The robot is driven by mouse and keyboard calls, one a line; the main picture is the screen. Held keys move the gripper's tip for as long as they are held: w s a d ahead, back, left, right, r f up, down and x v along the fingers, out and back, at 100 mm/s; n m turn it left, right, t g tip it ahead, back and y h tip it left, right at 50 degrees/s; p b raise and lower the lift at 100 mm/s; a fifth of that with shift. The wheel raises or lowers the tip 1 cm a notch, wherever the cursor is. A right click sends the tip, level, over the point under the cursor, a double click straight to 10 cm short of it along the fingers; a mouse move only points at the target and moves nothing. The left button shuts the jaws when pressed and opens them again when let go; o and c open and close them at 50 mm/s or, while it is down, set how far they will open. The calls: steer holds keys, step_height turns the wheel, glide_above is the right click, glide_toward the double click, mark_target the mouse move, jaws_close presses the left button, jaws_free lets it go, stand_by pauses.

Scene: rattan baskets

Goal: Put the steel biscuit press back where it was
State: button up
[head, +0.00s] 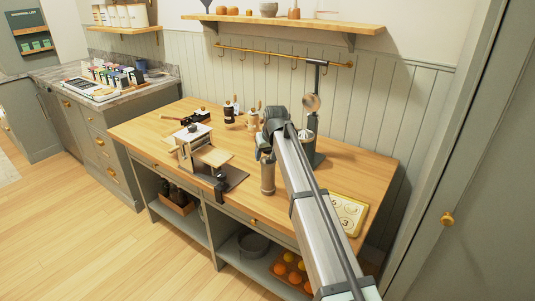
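A steel cylinder, which looks like the biscuit press (267,179), is upright over the wooden worktop (215,115), near the middle. My gripper (265,155) is at its top end, pointing down. The gripper and arm hide the top of the cylinder. I cannot tell whether the fingers are closed on it or only around it, nor whether its base touches the worktop. A gold-coloured tray with numbered marks (347,213) lies to the right, partly behind my arm.
A pasta machine (193,145) and a dark board (236,177) are left of the cylinder. Mills (229,113) stand behind. A hook rail (285,57) runs along the wall.

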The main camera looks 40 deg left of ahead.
steer(key=shift+o, duration=1.4)
steer(key=v, duration=1.2)
steer(key=shift+s+r, duration=0.1)
